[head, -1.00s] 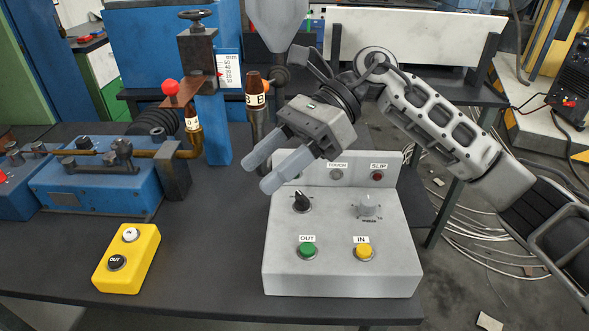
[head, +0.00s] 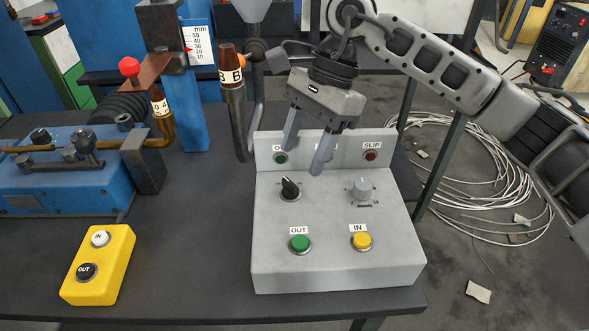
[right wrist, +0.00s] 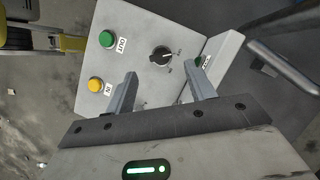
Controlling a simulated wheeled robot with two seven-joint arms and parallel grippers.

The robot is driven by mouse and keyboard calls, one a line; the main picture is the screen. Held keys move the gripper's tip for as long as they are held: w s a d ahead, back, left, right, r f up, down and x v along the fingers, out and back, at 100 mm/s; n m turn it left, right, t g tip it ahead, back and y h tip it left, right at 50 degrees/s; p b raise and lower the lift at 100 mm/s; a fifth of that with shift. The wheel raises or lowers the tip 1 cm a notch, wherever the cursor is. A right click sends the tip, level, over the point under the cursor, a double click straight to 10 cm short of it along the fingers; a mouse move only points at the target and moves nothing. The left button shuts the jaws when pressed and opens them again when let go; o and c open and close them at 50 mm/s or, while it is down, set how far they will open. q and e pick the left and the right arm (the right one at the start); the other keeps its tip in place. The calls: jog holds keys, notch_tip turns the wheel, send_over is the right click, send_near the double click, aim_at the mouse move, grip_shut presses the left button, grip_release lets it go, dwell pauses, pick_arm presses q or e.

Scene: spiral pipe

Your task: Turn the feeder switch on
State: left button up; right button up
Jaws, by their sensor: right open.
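The grey control box (head: 330,215) stands on the dark table. It carries a black rotary switch (head: 290,188) at upper left of its sloped top, whose marking is too small to read in the head view. The switch also shows in the right wrist view (right wrist: 161,55), ahead of and between the fingertips. My right gripper (head: 304,160) is open and empty, pointing down above the box, just behind and above the switch, apart from it. Its fingers also show in the right wrist view (right wrist: 160,82). My left gripper is not in view.
Beside the switch is a grey knob (head: 363,190). In front are a green OUT button (head: 300,244) and a yellow IN button (head: 362,241). A red SLIP lamp (head: 370,156) sits on the back panel. A yellow button box (head: 98,265) lies left. Bare table separates the boxes.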

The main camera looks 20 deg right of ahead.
aim_at(291, 182)
jog(key=shift+x, duration=2.5)
jog(key=c, duration=1)
